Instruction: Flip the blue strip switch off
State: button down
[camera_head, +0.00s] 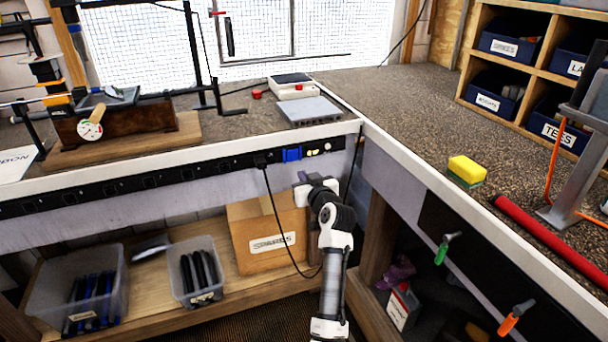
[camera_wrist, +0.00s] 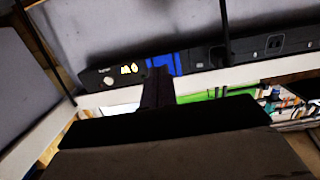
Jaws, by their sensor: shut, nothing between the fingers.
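The blue strip switch (camera_head: 292,154) sits on the black power strip (camera_head: 180,172) along the front edge of the left bench, near its right end. It also shows in the wrist view (camera_wrist: 165,59). My gripper (camera_head: 303,178) is just below and in front of the strip. In the wrist view its dark fingers (camera_wrist: 159,76) are shut and empty, with the tips overlapping the lower edge of the blue switch. I cannot tell whether they touch it. The switch's rocker position is too small to read.
A black plug (camera_head: 261,161) with a hanging cord is in the strip left of the switch. Pale and yellow marks (camera_head: 320,150) sit on its right end. A spares box (camera_head: 265,233) stands on the shelf below. Another dark cord hangs near the bench corner.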

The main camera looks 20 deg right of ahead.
jog(key=s+f+b, duration=0.1)
jog(key=s, duration=0.6)
jog(key=shift+s+f, duration=0.25)
jog(key=shift+s, duration=0.05)
